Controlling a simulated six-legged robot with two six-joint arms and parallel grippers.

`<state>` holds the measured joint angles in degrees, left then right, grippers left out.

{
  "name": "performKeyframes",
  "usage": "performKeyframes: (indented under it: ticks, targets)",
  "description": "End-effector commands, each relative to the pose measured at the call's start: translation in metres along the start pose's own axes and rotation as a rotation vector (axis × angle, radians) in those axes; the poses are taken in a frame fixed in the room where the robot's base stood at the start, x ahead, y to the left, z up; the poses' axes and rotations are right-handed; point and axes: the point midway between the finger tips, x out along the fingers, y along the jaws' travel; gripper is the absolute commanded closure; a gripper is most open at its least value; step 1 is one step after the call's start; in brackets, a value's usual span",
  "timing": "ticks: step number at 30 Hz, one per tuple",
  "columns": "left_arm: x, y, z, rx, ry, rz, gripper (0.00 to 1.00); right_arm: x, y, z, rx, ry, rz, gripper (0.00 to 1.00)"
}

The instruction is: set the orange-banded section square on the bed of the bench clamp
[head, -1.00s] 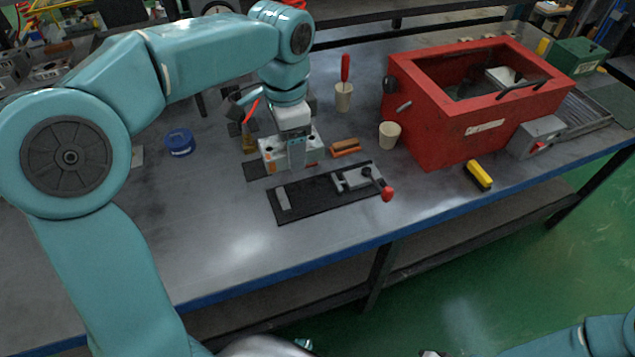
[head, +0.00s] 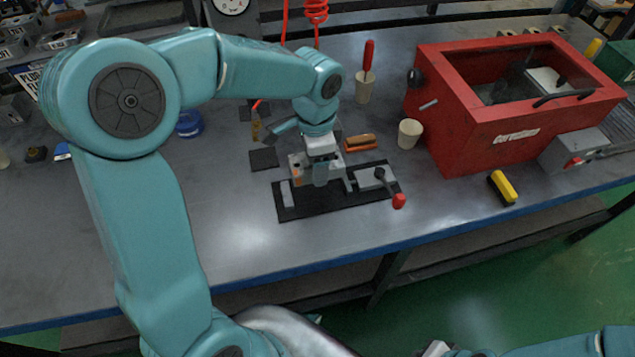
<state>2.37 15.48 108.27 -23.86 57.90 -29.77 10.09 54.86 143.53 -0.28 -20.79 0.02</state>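In the head view the section, a pale grey block with orange marks (head: 297,168), is held by my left gripper (head: 320,178). The gripper is shut on it from above, and its fingers and wrist hide much of the block. The block is over the bench clamp's black bed (head: 325,204), between the grey end stop (head: 287,194) on the left and the sliding jaw (head: 366,179) on the right. I cannot tell whether it touches the bed. The clamp's red-knobbed handle (head: 399,201) sticks out toward the front right. My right gripper is out of frame; only part of that arm shows.
An orange-brown brush (head: 360,142) and a beige cup (head: 409,133) stand behind the clamp. A big red cabinet (head: 470,130) and a yellow-black tool (head: 503,188) are on the right. A dark square pad (head: 264,159) lies behind left. The bench front is clear.

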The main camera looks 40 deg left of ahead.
Motion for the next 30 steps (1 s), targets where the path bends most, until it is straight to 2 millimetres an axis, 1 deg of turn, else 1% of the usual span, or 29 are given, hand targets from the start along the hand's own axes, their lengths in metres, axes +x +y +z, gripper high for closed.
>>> performKeyframes:
  ticks: [1, 3, 9, 15, 18, 25, 29, 30]
  targets:
    - [0.013, 0.000, 0.000, 0.000, -0.003, 0.002, 0.84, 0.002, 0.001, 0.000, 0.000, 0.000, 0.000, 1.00]
    - [0.026, -0.001, 0.000, 0.000, -0.002, 0.001, 0.84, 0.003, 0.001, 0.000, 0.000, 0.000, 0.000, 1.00]
    - [0.045, -0.003, -0.002, -0.001, -0.001, 0.000, 0.84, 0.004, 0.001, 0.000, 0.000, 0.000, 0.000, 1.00]
    - [0.076, -0.004, -0.003, -0.001, -0.001, 0.000, 0.84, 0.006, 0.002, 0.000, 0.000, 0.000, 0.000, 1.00]
    - [0.084, -0.004, -0.004, 0.000, 0.000, -0.001, 0.84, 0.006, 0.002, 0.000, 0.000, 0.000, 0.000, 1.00]
    - [0.084, -0.004, -0.004, 0.000, 0.002, -0.002, 0.84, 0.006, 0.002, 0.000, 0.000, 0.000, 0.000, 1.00]
    - [0.088, -0.005, -0.005, 0.000, 0.001, -0.002, 0.84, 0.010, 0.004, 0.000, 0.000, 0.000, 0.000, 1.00]
    - [0.086, -0.004, -0.004, 0.000, 0.001, -0.001, 0.21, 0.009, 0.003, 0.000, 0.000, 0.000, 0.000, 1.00]
